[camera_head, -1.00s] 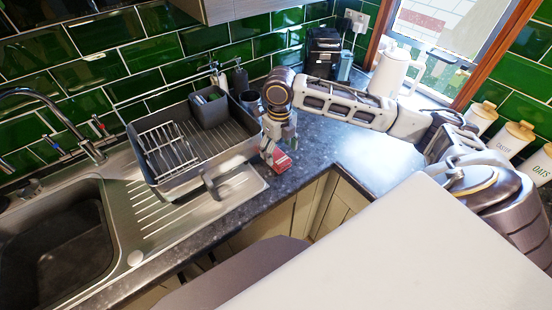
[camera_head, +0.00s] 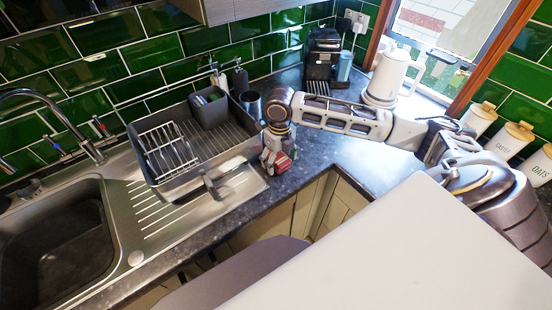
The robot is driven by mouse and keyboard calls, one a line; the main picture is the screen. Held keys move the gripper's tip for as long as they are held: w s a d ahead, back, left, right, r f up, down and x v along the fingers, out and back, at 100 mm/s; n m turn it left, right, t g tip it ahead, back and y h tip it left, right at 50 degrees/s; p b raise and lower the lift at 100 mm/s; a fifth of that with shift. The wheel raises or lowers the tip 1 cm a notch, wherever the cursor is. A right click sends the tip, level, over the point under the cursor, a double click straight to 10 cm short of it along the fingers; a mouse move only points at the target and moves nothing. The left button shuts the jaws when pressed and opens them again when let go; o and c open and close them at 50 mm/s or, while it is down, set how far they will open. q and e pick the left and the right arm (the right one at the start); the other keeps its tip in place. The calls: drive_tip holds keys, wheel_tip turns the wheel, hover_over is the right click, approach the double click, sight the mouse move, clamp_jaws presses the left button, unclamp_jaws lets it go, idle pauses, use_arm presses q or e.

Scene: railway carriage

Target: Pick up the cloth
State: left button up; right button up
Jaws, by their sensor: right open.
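A small red cloth (camera_head: 284,163) lies on the dark worktop just right of the dish rack; my right gripper covers part of it. My right gripper (camera_head: 274,168) points down at the cloth, with its jaws open and low over the worktop. The fingers overlap the cloth in the picture; I cannot tell whether they touch it. My left gripper is not in view.
The sink (camera_head: 60,235) is further left. A coffee machine (camera_head: 322,58) and white kettle (camera_head: 388,75) stand behind my right arm.

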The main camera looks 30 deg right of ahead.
idle(0.4)
drive_tip(key=c, duration=1.1)
